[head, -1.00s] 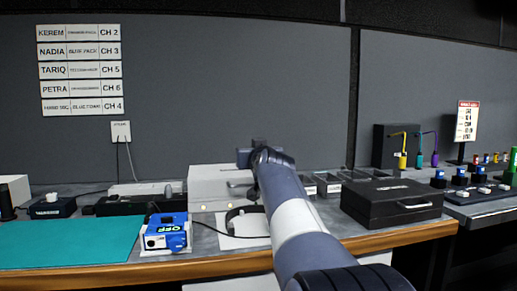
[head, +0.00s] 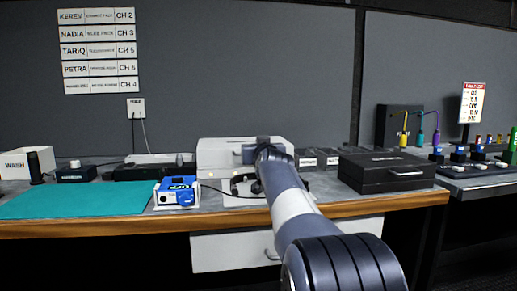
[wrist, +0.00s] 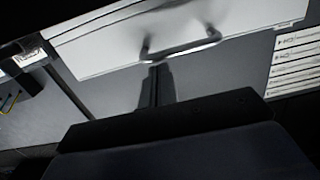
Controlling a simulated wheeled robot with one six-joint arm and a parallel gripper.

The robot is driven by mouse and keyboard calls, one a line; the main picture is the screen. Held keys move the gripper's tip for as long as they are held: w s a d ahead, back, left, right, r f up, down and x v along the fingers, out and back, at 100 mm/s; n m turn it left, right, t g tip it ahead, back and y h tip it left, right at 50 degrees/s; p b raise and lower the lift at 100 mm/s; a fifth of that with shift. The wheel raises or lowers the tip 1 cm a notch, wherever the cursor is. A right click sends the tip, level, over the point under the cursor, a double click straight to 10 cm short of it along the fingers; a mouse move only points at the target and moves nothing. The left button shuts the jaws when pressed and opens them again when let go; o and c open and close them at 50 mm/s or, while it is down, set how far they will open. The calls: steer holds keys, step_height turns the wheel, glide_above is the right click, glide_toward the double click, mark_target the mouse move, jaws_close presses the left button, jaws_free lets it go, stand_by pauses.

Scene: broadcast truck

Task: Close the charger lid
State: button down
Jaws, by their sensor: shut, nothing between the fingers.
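The charger appears to be the white box (head: 218,157) at the back of the bench, partly hidden behind my arm in the head view. In the wrist view a pale panel with a bar handle, which looks like its lid (wrist: 110,42), spans the top. My gripper (head: 246,154) is in front of the box in the head view. In the wrist view its shut, empty fingers (wrist: 156,72) point at the handle, very close to it. I cannot tell whether they touch, or how far the lid stands open.
A blue device (head: 177,191) sits front left beside a teal mat (head: 80,203). A black case (head: 390,172) stands to the right, with small dark bins (head: 310,160) between. A dark headset-like item lies before the white box. A drawer (head: 230,252) is below the bench.

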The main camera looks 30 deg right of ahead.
steer(key=b+v, duration=0.1)
steer(key=v, duration=0.9)
steer(key=shift+s, duration=0.4)
steer(key=shift+a, duration=0.1)
steer(key=p+x, duration=0.1)
steer(key=x, duration=0.9)
steer(key=shift+w, duration=0.4)
steer(key=shift+r, duration=0.1)
